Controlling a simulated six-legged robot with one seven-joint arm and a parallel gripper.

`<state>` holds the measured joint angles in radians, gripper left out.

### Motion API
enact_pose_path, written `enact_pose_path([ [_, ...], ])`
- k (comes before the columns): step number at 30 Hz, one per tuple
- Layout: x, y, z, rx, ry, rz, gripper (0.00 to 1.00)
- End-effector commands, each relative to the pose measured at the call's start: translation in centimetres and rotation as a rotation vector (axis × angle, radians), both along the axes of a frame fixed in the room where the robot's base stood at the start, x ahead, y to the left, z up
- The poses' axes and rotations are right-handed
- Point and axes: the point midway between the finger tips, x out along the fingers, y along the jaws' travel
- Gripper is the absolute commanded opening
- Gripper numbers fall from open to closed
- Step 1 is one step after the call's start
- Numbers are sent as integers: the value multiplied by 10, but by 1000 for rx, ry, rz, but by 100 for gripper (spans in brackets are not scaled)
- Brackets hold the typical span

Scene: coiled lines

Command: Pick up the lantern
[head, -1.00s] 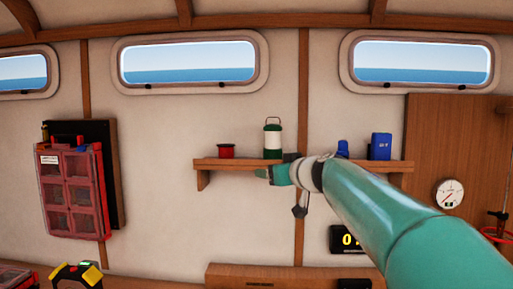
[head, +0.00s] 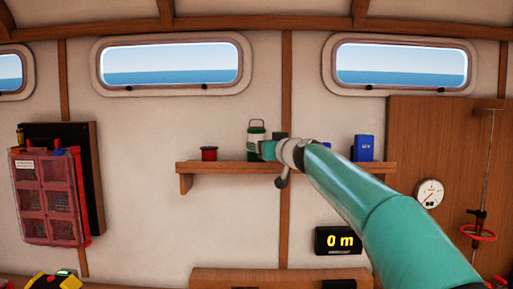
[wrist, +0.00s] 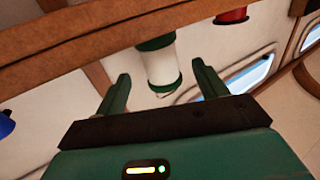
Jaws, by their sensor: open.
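The lantern (head: 257,128), with a green top and a pale body, stands on the wooden wall shelf (head: 225,168). My gripper (head: 262,149) is in front of it in the head view and hides much of its lower part. In the wrist view the lantern (wrist: 158,57) appears inverted, with its white body and green bands between the two fingers of my gripper (wrist: 161,76). The jaws are open, with a gap on each side of the lantern. I cannot tell how deep the lantern is between them.
A red spool (head: 209,154) stands left of the lantern on the shelf. A blue box (head: 363,148) stands toward its right end, and another blue object is partly hidden by my arm. A depth display (head: 338,241) is on the wall below.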

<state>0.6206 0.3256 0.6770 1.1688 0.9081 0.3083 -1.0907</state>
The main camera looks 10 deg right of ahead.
Motion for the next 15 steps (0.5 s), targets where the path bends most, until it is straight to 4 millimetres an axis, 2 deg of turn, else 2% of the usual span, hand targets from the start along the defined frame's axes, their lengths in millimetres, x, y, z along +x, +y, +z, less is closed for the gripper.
enact_pose_path([
  [10,17,5,0,0,0,0,72],
  [15,34,10,-1,-1,1,2,72],
])
